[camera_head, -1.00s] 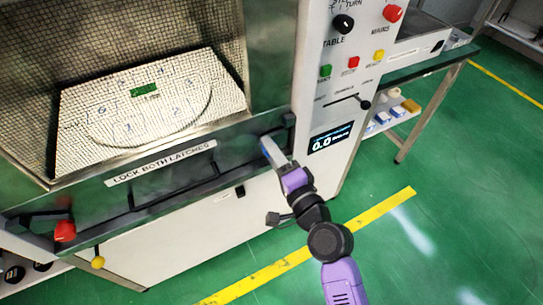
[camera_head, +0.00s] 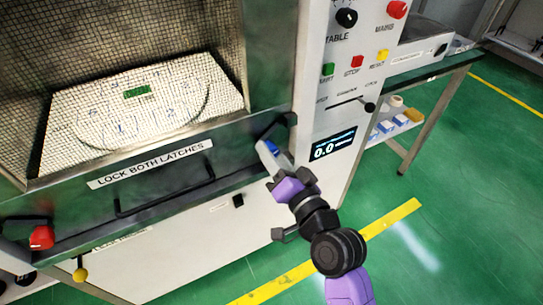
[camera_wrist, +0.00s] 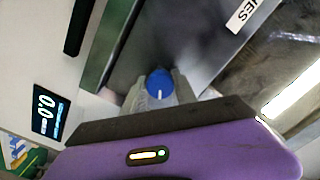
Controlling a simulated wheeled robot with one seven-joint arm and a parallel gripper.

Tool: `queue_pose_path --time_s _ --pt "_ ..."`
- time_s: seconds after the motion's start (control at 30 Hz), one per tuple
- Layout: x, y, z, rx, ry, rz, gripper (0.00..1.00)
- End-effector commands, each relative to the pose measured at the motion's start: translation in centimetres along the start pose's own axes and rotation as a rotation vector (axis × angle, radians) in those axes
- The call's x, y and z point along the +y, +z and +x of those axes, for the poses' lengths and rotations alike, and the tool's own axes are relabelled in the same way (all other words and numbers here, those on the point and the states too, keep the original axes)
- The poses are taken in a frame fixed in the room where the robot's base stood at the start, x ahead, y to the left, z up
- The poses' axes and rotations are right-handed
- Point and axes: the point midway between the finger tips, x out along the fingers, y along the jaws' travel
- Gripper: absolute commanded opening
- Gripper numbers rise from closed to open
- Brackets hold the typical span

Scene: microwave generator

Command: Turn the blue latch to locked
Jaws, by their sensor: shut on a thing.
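The blue latch (camera_head: 273,146) is on the right end of the microwave's front door panel, beside the dark bracket. In the wrist view the round blue latch knob (camera_wrist: 159,83) with a white line sits between the fingers. My gripper (camera_head: 270,152) reaches up to it from the lower right and is shut on it. The fingers (camera_wrist: 160,90) hide the knob's sides. The red latch (camera_head: 41,237) is at the left end of the same door panel. The label "LOCK BOTH LATCHES" (camera_head: 151,164) is on the panel between them.
A dark door handle bar (camera_head: 165,195) runs below the label. The control panel with a display reading 0.0 (camera_head: 333,145) is just right of my gripper. A yellow knob (camera_head: 80,274) is at lower left.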

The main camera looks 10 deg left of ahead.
Motion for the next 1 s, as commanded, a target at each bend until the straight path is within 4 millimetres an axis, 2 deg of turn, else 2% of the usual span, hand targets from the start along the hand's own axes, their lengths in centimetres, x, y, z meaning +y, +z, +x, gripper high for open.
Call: queue_pose_path --time_s 0.47,0.5,0.57,0.6,0.87,1.0 --pt "0.02 0.09 -0.01 -0.002 0.001 -0.013 0.00" --pt "0.02 0.08 -0.01 -0.002 0.001 -0.013 0.42" --pt "0.01 0.08 -0.01 -0.002 0.001 -0.013 0.54" --pt "0.01 0.07 -0.01 -0.002 0.001 -0.012 0.56" --pt "0.00 0.02 -0.02 -0.001 0.000 -0.012 0.56" --pt "0.08 0.05 -0.83 -0.001 0.001 -0.011 0.56"
